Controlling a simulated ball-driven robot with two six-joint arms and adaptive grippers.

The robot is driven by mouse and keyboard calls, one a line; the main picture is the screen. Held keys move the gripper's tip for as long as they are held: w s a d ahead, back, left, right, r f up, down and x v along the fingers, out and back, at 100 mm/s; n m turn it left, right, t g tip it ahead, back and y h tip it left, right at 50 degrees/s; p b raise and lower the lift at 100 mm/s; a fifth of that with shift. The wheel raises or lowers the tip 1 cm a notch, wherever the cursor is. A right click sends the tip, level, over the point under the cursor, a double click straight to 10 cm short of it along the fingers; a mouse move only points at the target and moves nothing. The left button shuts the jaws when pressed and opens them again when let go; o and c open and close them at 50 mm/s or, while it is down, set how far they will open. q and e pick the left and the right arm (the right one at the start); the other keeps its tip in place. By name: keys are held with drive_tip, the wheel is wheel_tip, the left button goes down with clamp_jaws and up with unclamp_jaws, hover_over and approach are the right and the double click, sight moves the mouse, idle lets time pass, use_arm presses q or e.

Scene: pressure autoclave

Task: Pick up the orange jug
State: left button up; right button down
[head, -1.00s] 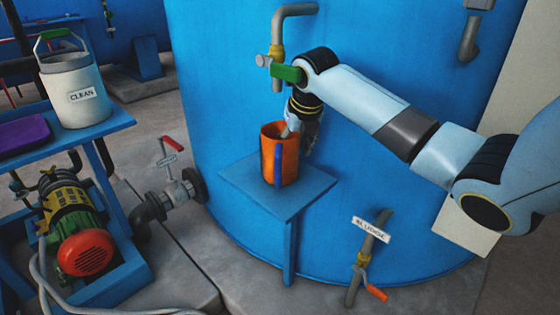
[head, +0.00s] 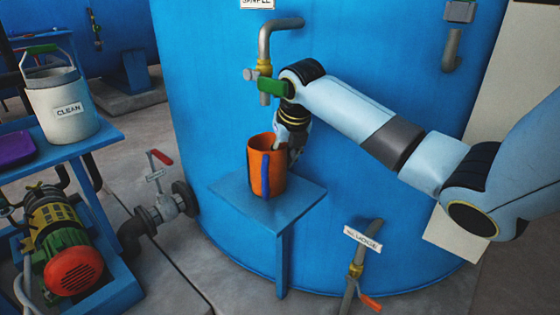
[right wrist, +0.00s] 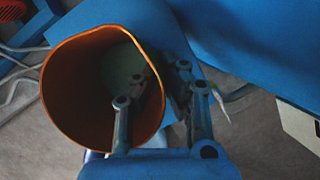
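The orange jug (head: 256,168) stands upright on a small blue shelf (head: 302,196) against the blue tank, its blue handle facing the head camera. My right gripper (head: 289,146) is at the jug's far right rim, pointing down. In the right wrist view the jug (right wrist: 75,95) shows from above with its mouth open and a pale bottom. One finger of the right gripper (right wrist: 160,88) is inside the jug and the other outside, with the wall between them; it looks shut on that wall. My left gripper is out of view.
A sample pipe with a green handle (head: 273,87) hangs above the jug, close to my right wrist. A sludge valve (head: 357,270) sticks out below right. At left are a white CLEAN bucket (head: 60,105) and a pump (head: 72,270). A red-handled valve (head: 170,203) stands between.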

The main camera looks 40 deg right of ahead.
wheel_tip(320, 180, up, 4)
drive_tip(key=shift+f+p, duration=0.1)
drive_tip(key=shift+p, duration=0.3)
drive_tip(key=s+r+p, duration=0.3)
drive_tip(key=s+r, duration=0.4)
drive_tip(key=s, duration=0.4)
drive_tip(key=shift+s+a, duration=0.3)
